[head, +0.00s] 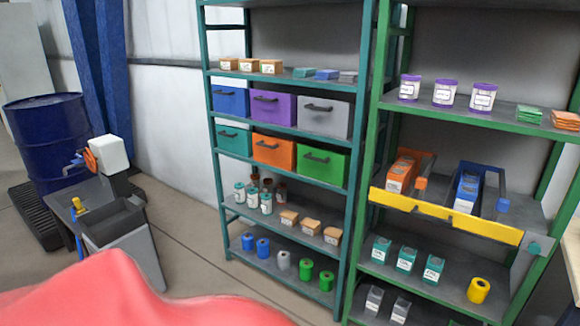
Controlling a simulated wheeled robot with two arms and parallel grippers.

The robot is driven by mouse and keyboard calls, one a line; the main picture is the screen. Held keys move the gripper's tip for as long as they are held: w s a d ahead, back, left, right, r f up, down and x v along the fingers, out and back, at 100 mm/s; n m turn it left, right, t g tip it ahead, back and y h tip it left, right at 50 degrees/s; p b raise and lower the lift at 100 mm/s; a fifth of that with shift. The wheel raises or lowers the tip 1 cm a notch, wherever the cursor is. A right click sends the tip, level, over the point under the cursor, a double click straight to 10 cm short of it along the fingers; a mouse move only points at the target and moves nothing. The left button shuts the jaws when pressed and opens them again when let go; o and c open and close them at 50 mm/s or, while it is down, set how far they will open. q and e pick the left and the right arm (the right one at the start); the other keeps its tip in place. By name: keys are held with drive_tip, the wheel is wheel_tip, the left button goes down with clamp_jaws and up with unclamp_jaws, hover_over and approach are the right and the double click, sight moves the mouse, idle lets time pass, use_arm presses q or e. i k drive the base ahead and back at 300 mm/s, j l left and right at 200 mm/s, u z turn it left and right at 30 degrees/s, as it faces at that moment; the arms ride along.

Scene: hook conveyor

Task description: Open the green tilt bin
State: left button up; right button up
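The green tilt bin (320,165) sits at the right end of the lower bin row on the teal shelf unit. It has a dark handle bar (317,156) across its front. It looks closed, its front in line with the orange bin (273,151) to its left. The grey bin (324,118) is above it. Neither of my grippers is in view, and nothing touches the green bin.
Blue (230,99), purple (272,106) and teal (234,139) bins share the teal rack. A green rack (375,150) with a yellow-fronted pull-out shelf (445,212) stands right. A blue drum (50,135) and grey stand (130,245) are left. A large red shape (130,295) fills the lower left.

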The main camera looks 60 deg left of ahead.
sight(324, 165)
drive_tip(key=u, duration=1.85)
